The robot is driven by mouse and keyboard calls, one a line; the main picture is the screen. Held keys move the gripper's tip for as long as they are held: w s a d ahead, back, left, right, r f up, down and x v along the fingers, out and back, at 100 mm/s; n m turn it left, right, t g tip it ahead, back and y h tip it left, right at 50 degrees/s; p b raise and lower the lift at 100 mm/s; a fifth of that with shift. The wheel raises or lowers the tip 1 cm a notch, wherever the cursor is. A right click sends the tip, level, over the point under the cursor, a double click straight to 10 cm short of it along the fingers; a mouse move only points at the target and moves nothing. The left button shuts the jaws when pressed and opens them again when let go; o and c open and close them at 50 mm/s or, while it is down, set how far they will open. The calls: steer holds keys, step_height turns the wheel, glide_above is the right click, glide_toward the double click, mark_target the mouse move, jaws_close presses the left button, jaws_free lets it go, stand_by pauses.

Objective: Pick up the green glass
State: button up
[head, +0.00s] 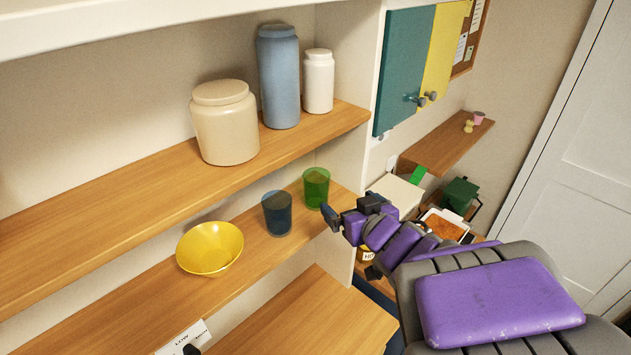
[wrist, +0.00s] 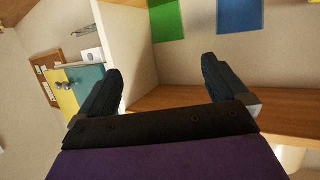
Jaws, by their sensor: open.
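The green glass (head: 316,187) stands upright on the middle wooden shelf, near its right end. It also shows, cut off, at the top of the wrist view (wrist: 166,20), where the picture looks upside down. A blue glass (head: 277,213) stands beside it to the left in the head view, and is at the top of the wrist view (wrist: 240,15). My gripper (head: 331,216) is just right of and in front of the green glass in the head view. In the wrist view its two fingers (wrist: 162,66) are spread with nothing between them. They look apart from both glasses.
A yellow bowl (head: 209,248) sits left of the glasses on the same shelf. The upper shelf (head: 150,180) holds a cream jar (head: 224,122), a blue canister (head: 278,78) and a white jar (head: 319,81). A white side panel (head: 347,100) bounds the shelves on the right.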

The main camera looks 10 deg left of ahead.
steer(key=a, duration=0.1)
steer(key=p, duration=0.2)
glide_toward(312, 176)
steer(key=shift+w+a+f+y, duration=0.2)
steer(key=shift+w+a+y, duration=0.2)
steer(key=shift+w+a, duration=0.3)
steer(key=shift+w+d, duration=0.1)
steer(key=shift+w, duration=0.05)
steer(key=shift+f+p+x, duration=0.15)
steer(key=shift+p+x, duration=0.05)
steer(key=shift+x, duration=1.1)
steer(key=shift+f+p+x, duration=0.1)
steer(key=shift+p+x, duration=0.1)
steer(key=shift+x, duration=1.1)
steer(key=shift+d, duration=0.15)
steer(key=shift+c, duration=0.2)
